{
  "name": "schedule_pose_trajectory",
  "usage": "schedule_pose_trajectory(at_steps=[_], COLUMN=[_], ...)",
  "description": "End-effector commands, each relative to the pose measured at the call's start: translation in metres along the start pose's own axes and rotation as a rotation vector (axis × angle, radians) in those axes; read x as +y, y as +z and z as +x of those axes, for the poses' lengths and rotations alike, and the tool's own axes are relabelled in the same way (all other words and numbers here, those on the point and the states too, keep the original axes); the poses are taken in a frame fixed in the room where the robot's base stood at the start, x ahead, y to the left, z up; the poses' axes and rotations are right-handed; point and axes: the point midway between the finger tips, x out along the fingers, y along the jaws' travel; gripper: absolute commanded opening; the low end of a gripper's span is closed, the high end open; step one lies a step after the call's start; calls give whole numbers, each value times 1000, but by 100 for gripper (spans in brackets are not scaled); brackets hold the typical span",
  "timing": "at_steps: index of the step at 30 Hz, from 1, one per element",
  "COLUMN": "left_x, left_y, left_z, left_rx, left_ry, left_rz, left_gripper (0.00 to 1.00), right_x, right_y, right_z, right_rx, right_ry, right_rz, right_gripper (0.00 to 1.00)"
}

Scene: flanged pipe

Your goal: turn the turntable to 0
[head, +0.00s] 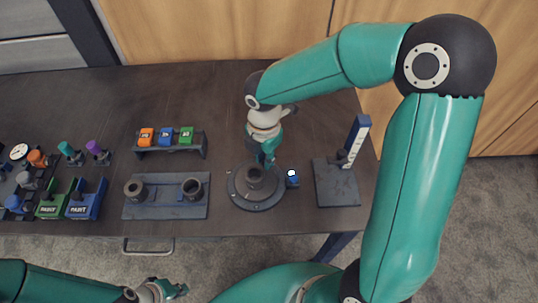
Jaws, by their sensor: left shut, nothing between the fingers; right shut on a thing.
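The turntable (243,197) is a dark round disc near the front edge of the table, right of centre. A short dark hollow cylinder (255,176) stands upright at its middle. A small blue block with a white face (292,178) sits against its right side; any number on it is too small to read. My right gripper (267,160) reaches down from behind and is shut at the back of the turntable. The part between its fingers is mostly hidden. My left gripper (172,290) is shut and empty, low in the picture, in front of the table.
A grey plate (166,210) with two round fittings lies left of the turntable. Behind it is a rack (172,150) with orange, blue and green blocks. A stand with a blue scaled post (355,140) is at right. Green and blue bins (84,207) and tools crowd the left.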

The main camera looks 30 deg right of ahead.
Motion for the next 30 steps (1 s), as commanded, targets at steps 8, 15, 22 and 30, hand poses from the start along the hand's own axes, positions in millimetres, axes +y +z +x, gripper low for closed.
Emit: schedule_pose_trajectory(at_steps=[8, 15, 22, 30], left_x=[3, 6, 8, 10], left_y=[0, 0, 0, 0], left_z=[-10, -17, -24, -29], left_rx=[0, 0, 0, 0], left_ry=[0, 0, 0, 0], left_rz=[0, 0, 0, 0], left_gripper=[0, 0, 0, 0], right_x=[3, 7, 11, 14], right_y=[-6, -8, -11, -13], right_z=[1, 1, 2, 2], right_rx=[8, 9, 10, 10], right_ry=[-13, -14, -16, -15], right_rz=[-140, -260, -369, -466], right_gripper=[0, 0, 0, 0])
